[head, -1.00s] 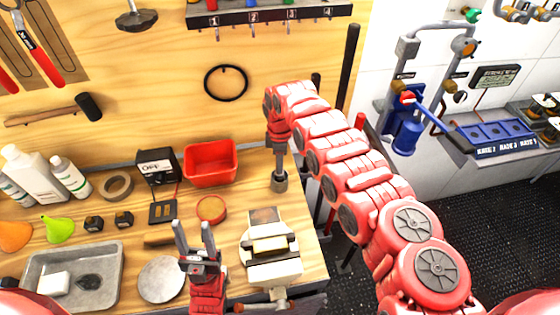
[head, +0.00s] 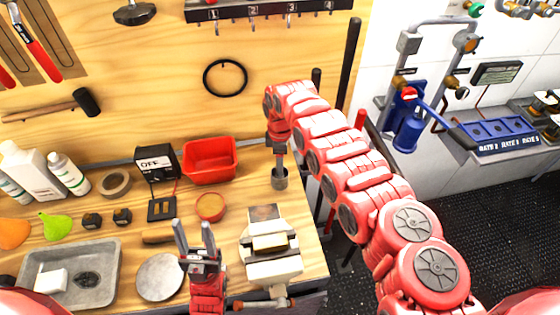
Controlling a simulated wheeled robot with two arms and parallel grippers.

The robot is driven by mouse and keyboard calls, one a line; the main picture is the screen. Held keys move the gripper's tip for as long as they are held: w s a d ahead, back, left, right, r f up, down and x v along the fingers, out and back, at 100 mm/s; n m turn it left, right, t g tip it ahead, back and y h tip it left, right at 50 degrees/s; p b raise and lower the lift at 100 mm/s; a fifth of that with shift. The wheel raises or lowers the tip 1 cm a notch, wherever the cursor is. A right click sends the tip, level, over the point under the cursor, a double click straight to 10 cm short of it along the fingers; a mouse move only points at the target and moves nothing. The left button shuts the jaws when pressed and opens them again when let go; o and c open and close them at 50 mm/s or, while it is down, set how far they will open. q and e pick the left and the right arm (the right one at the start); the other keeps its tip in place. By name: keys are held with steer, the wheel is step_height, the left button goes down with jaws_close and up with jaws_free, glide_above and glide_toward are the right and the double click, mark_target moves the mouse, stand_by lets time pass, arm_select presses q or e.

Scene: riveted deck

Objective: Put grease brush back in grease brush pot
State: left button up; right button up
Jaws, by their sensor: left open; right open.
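A brown wooden handle (head: 158,238), which may be the grease brush, lies on the bench just left of my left gripper; its right end is hidden behind the finger. My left gripper (head: 195,234) is open and empty, fingers pointing up the picture. A small grey cylindrical cup (head: 279,182), perhaps the brush pot, stands near the bench's right side. My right gripper (head: 279,150) points down right over it, seen edge-on; I cannot tell if it touches. A round red tin (head: 210,206) with an orange top sits between the two grippers.
A vise (head: 270,262) stands right of my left gripper. A red bin (head: 210,160), a meter box (head: 156,162), a round grey plate (head: 160,277) and a metal tray (head: 112,285) crowd the bench. The bench's right edge is close to the vise.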

step_height(320, 180, up, 10)
steer(key=p, duration=0.5)
steer(key=shift+d, duration=0.1)
step_height(320, 180, up, 7)
steer(key=shift+r, duration=0.2)
